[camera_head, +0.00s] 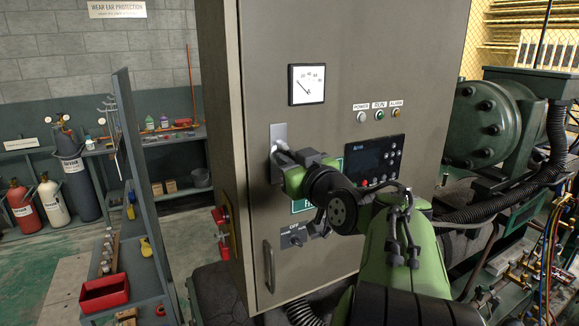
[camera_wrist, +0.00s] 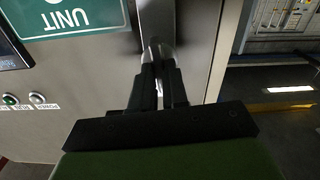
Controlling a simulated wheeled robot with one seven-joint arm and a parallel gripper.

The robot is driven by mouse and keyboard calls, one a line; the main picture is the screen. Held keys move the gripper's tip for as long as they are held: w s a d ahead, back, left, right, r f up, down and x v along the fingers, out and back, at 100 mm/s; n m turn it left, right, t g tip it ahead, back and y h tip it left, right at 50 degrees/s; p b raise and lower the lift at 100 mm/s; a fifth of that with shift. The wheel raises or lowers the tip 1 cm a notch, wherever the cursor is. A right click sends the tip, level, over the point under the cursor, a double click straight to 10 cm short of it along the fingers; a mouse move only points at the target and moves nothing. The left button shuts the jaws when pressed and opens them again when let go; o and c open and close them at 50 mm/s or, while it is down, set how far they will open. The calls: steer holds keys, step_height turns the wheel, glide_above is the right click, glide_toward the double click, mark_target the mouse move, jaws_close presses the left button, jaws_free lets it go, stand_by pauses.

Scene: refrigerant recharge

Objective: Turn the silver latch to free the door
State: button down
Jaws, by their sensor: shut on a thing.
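The silver latch (camera_head: 279,133) sits on the left part of the grey cabinet door (camera_head: 345,50), below the round-needle gauge. Its plate shows, but my arm hides its lower part. My gripper (camera_head: 283,152) is at the latch, with its fingers closed on the silver handle. In the wrist view the two dark fingers (camera_wrist: 157,78) are close together around the shiny latch handle (camera_wrist: 154,46). The door looks shut in the head view. A vertical door handle (camera_head: 269,266) is lower on the same door.
A gauge (camera_head: 307,84), lamps (camera_head: 379,115) and a dark control panel (camera_head: 376,160) are on the cabinet front. A red lockout device (camera_head: 222,232) is on its left side. A shelf unit (camera_head: 135,260) stands left; machinery with hoses (camera_head: 500,120) stands right.

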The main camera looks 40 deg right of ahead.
steer(key=shift+f+n+b, duration=0.25)
steer(key=shift+n+b, duration=1.45)
steer(key=shift+b, duration=0.25)
steer(key=n+b, duration=0.4)
steer(key=shift+n+b, duration=2.05)
steer(key=shift+n, duration=0.35)
